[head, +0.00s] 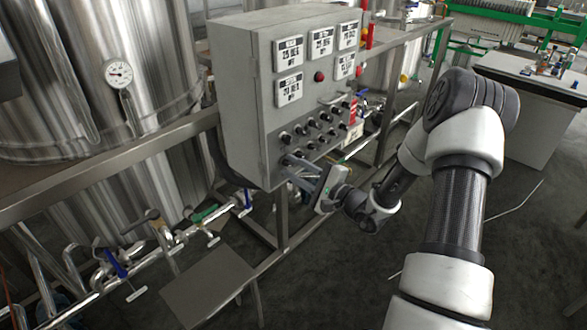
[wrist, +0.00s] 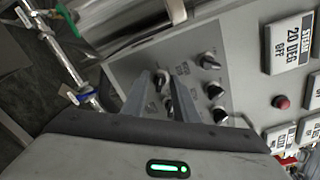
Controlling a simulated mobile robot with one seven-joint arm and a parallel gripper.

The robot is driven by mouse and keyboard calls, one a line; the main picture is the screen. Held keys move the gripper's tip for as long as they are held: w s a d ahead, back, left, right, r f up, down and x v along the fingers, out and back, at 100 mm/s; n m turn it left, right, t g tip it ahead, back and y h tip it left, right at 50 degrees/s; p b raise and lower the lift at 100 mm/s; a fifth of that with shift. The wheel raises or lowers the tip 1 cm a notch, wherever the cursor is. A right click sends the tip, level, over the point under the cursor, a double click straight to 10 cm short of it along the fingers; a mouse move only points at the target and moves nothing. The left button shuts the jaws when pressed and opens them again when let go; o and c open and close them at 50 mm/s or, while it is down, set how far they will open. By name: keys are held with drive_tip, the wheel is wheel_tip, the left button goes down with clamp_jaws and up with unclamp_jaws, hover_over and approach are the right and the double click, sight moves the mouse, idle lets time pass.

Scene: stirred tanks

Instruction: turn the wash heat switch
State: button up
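A grey control box (head: 245,100) carries rows of small black rotary switches (head: 308,133) on its lower front. Their labels are too small to read, so I cannot tell by name which one is the wash heat switch. My gripper (head: 288,162) is at the lower left corner of the panel. In the wrist view, my gripper (wrist: 160,82) has its two fingers apart, pointing at the panel. A black switch knob (wrist: 161,81) shows between the fingertips, with another knob (wrist: 168,103) just below it. I cannot tell whether the fingers touch either knob.
Display plates (head: 290,55) and a red button (head: 319,76) sit higher on the box. A steel tank (head: 75,70) with a gauge and valved pipes (head: 205,222) stand at left. Dark floor (head: 345,285) is open in front.

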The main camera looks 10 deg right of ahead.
drive_tip(key=shift+w, duration=0.1)
clamp_jaws()
drive_tip(key=shift+m, duration=0.4)
drive_tip(key=m+p, duration=0.1)
drive_tip(key=m, duration=0.1)
drive_tip(key=shift+r+m, duration=0.15)
drive_tip(key=shift+m, duration=0.15)
drive_tip(key=shift+d+m+p, duration=0.1)
drive_tip(key=shift+m+p, duration=1.05)
drive_tip(key=shift+m, duration=1.05)
unclamp_jaws()
